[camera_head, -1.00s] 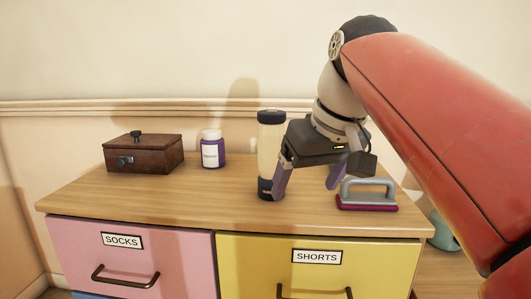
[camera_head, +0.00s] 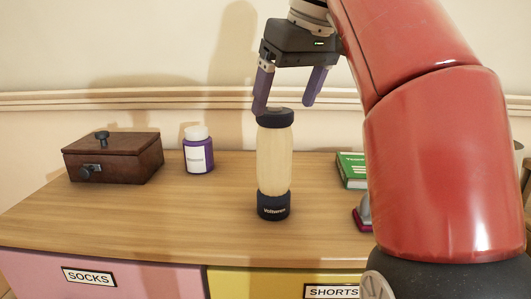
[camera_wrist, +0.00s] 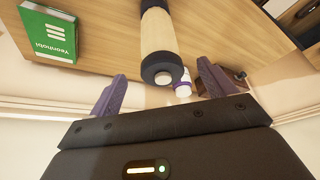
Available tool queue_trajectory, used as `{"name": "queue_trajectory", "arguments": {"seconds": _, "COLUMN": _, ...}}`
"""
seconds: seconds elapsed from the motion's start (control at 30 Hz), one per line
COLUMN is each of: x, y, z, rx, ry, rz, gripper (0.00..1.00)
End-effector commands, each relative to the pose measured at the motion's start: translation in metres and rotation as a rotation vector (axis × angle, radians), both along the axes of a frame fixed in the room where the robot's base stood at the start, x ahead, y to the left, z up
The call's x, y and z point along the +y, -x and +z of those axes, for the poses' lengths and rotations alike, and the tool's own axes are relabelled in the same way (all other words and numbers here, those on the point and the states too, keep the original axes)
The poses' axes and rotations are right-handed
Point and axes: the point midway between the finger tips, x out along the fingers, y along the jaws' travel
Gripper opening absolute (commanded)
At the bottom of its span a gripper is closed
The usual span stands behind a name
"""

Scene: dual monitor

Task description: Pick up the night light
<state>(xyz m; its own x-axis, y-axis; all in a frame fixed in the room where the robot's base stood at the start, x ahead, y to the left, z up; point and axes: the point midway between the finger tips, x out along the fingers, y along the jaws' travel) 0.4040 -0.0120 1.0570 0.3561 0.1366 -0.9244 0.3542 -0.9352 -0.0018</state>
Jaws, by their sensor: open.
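The night light appears to be the upright cream cylinder (camera_head: 273,160) with dark caps, standing on the dresser top (camera_head: 140,215). Its lower cap bears white lettering. My gripper (camera_head: 284,104) is open and empty, with its purple fingers pointing down. In the head view its left fingertip overlaps the edge of the upper cap; I cannot tell if they touch. In the wrist view the cylinder (camera_wrist: 158,32) shows end-on ahead, between the lines of the open fingers (camera_wrist: 162,75), with its dark cap nearest me.
A purple jar with a white lid (camera_head: 198,152) and a brown wooden box (camera_head: 113,158) stand to the left. A green book (camera_head: 352,169) lies to the right. A magenta-based object (camera_head: 361,218) is partly hidden by my red arm. The dresser's front left is clear.

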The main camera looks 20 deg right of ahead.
Motion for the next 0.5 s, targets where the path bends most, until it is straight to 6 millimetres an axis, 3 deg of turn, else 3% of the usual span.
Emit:
{"name": "queue_trajectory", "arguments": {"seconds": 0.37, "x": 0.005, "y": -0.011, "z": -0.034, "rx": 0.0, "ry": 0.002, "rz": 0.004, "gripper": 0.83}}
{"name": "queue_trajectory", "arguments": {"seconds": 0.5, "x": 0.009, "y": -0.017, "z": -0.056, "rx": 0.001, "ry": 0.001, "rz": 0.004, "gripper": 0.83}}
